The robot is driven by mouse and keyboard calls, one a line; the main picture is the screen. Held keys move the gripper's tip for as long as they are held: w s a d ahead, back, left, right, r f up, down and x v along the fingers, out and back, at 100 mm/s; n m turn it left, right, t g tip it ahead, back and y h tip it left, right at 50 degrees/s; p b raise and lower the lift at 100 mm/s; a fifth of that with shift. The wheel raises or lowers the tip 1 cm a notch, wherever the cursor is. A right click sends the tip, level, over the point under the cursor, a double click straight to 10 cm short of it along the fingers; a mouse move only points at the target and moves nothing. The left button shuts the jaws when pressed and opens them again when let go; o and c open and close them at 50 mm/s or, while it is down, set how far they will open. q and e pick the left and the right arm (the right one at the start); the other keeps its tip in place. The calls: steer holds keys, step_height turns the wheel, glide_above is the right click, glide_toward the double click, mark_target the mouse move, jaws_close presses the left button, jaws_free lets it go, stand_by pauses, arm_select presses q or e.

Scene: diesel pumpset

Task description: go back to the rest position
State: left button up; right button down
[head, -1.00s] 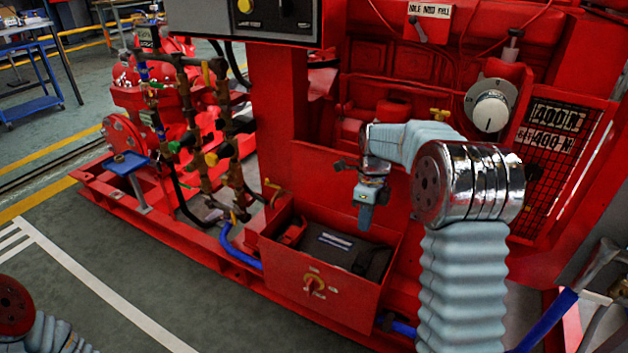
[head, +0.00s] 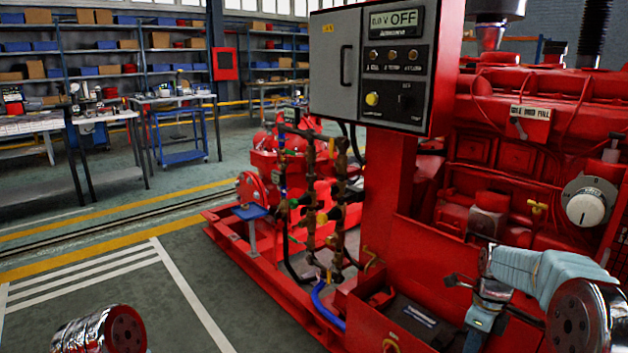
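My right gripper (head: 474,338) hangs pointing down near the bottom right of the head view. It is in front of the red engine, just right of the open battery box (head: 365,315) on the base frame. I see no object in it, but the angle does not show whether its fingers are apart. My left arm shows only as a rounded chrome joint at the bottom left; the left gripper is out of view. The red diesel pumpset (head: 385,190) fills the right half.
The control panel (head: 370,70) reads OFF above the frame. Pipes with valves (head: 322,200) and a red pump (head: 285,160) stand left of it. Workbenches (head: 100,120) and shelves (head: 150,50) are farther back. The floor (head: 120,245) at left is clear.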

steer(key=s+a+f+n, duration=0.2)
steer(key=a+f+n, duration=0.15)
steer(key=f, duration=0.35)
steer(key=s+a+f+n+y, duration=0.1)
steer(key=a+f+n, duration=0.2)
steer(key=f+n, duration=0.3)
steer(key=s+a+f+n, duration=0.2)
steer(key=a+f+n, duration=0.15)
steer(key=f, duration=0.45)
steer(key=s+a+f+n+y, duration=0.1)
steer(key=s+a+f+n, duration=0.3)
steer(key=s+a+n, duration=0.2)
steer(key=s+a+f+n+t+y, duration=0.1)
steer(key=s+a+f+n, duration=0.3)
steer(key=s, duration=0.5)
steer(key=a+n, duration=0.2)
steer(key=a, duration=0.1)
steer(key=shift+s+f, duration=0.25)
steer(key=shift+s, duration=0.05)
